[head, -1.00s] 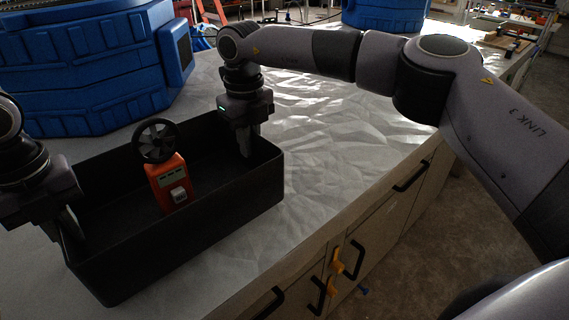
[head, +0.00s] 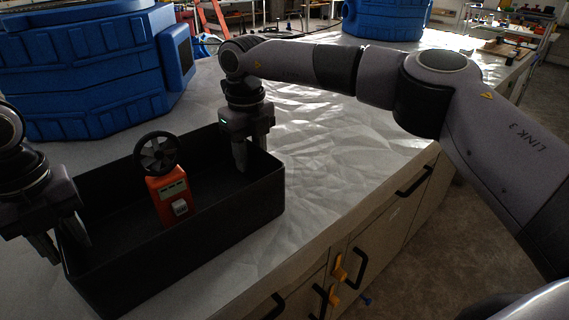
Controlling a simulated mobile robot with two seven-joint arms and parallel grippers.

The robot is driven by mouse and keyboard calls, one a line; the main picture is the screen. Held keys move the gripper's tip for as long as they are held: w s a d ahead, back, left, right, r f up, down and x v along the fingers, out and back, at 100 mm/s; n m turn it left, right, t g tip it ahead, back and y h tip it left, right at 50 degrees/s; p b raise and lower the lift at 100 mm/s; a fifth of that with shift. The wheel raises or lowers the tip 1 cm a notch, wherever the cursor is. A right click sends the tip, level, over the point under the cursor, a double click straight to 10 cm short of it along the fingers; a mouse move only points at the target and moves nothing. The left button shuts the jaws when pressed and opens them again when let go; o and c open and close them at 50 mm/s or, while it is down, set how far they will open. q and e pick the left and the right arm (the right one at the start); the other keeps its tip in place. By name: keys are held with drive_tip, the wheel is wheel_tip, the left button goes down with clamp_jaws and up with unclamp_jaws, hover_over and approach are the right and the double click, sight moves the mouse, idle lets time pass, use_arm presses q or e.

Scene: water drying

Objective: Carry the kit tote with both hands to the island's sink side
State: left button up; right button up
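The black kit tote (head: 190,249) rests upright on the island's white top, at the lower left. An orange handheld meter with a round black fan head (head: 168,196) stands inside it. My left gripper (head: 64,240) is at the tote's left end wall, fingers spread, one inside and one outside. My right gripper (head: 252,150) is at the right end wall, also with fingers spread, one inside the tote and the other by the rim. Neither gripper appears to pinch the wall.
A large blue ribbed machine (head: 85,75) stands behind the tote, and another blue one (head: 388,18) stands farther back. The crinkled white top (head: 340,160) is clear to the tote's right. Cabinet doors with black handles (head: 413,181) run below the front edge.

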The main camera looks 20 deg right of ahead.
use_arm(q)
wheel_tip(320, 180, up, 12)
drive_tip(key=shift+f, duration=0.2)
use_arm(e)
wheel_tip(320, 180, up, 12)
drive_tip(key=shift+r, duration=0.1)
idle(0.4)
idle(0.4)
